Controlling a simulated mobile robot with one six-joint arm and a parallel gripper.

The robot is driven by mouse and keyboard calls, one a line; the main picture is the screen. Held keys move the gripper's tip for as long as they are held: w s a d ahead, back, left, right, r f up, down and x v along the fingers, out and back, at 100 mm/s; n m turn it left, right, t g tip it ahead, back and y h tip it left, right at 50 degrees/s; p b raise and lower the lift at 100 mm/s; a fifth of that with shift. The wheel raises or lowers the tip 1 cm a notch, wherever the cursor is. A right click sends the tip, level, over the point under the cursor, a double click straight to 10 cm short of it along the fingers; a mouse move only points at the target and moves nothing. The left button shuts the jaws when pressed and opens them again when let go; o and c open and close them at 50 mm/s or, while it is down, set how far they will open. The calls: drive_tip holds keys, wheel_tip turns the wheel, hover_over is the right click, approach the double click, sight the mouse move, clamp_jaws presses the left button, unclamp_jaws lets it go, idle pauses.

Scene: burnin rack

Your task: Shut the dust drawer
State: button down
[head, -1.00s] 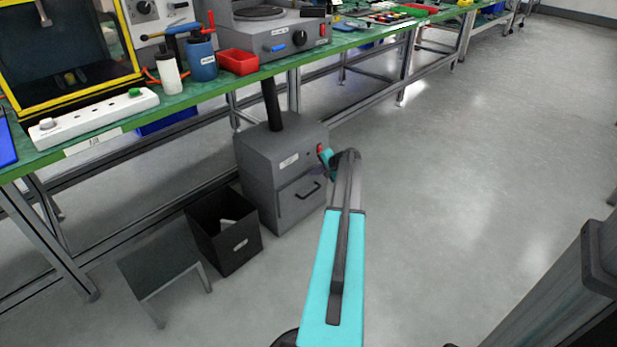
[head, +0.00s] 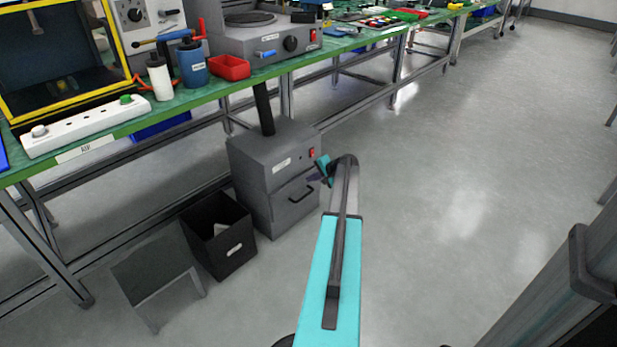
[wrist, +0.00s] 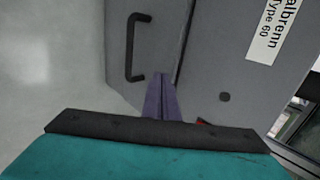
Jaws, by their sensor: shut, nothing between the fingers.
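The dust drawer (head: 291,207) is the lower front of a grey extractor box (head: 262,150) on the floor under the bench. Its dark bar handle (head: 301,193) also shows in the wrist view (wrist: 130,47). A dark seam with a narrow edge parts the drawer front (wrist: 160,35) from the upper panel (wrist: 225,75); I cannot tell how far the drawer stands out. My gripper (head: 313,179) is shut and empty, close in front of the box near the drawer's upper edge. In the wrist view its purple fingertips (wrist: 161,80) lie beside the handle; contact is unclear.
A black open bin (head: 220,240) stands left of the box, with a low grey stand (head: 157,272) beside it. The green bench (head: 110,135) runs above, on metal legs. A black hose rises from the box. The floor to the right (head: 450,220) is clear.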

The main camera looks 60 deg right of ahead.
drive_tip(key=p+v, duration=0.3)
drive_tip(key=v, duration=0.8)
drive_tip(key=shift+s+f, duration=0.3)
drive_tip(key=shift+s, duration=0.05)
